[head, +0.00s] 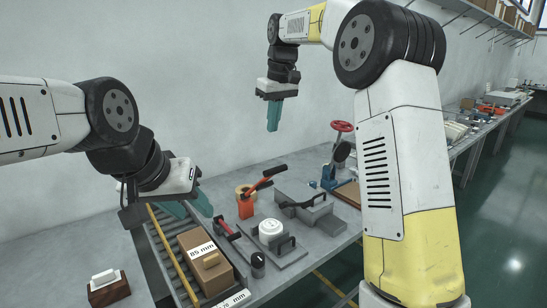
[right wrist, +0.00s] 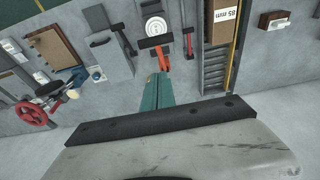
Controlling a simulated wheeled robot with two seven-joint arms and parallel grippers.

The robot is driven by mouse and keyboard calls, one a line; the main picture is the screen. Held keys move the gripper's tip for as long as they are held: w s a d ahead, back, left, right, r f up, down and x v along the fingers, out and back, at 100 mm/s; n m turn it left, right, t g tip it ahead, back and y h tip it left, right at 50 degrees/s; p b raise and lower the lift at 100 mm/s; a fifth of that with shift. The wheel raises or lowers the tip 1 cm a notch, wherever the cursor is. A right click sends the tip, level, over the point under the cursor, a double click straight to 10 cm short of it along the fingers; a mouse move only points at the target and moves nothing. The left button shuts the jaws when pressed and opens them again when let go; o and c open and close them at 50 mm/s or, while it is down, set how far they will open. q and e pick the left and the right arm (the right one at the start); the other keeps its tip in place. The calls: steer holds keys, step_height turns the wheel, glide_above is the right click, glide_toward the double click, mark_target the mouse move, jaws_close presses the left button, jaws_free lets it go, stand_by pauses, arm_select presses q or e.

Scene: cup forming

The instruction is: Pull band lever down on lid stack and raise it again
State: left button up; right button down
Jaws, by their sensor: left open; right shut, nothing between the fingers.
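An orange lever tool (head: 246,205) with a raised red-and-black handle stands on the bench near the wall; it also shows in the right wrist view (right wrist: 155,43). The white round lid stack (head: 271,230) sits on a grey plate in front of it and shows in the right wrist view too (right wrist: 154,25). I cannot tell for sure which lever is the band lever. My right gripper (head: 274,116) is shut and empty, high above the bench by the wall; its teal fingers show in the right wrist view (right wrist: 157,91). My left gripper (head: 190,207) is open and empty above the conveyor.
A cardboard box marked 85 mm (head: 205,262) lies on the roller conveyor (head: 158,243). A red-handled bar (head: 224,229) and a black cylinder (head: 257,264) are beside the plate. A grey box (head: 303,207) and a press with a red wheel (head: 341,127) stand to the right.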

steer(key=x, duration=0.7)
steer(key=shift+f, duration=0.35)
steer(key=shift+s+d+f, duration=0.4)
steer(key=shift+s+f, duration=0.2)
steer(key=shift+f, duration=0.3)
steer(key=shift+s+d+f, duration=0.2)
steer(key=shift+s+f, duration=0.05)
steer(key=shift+f, duration=0.35)
steer(key=shift+d+f, duration=0.1)
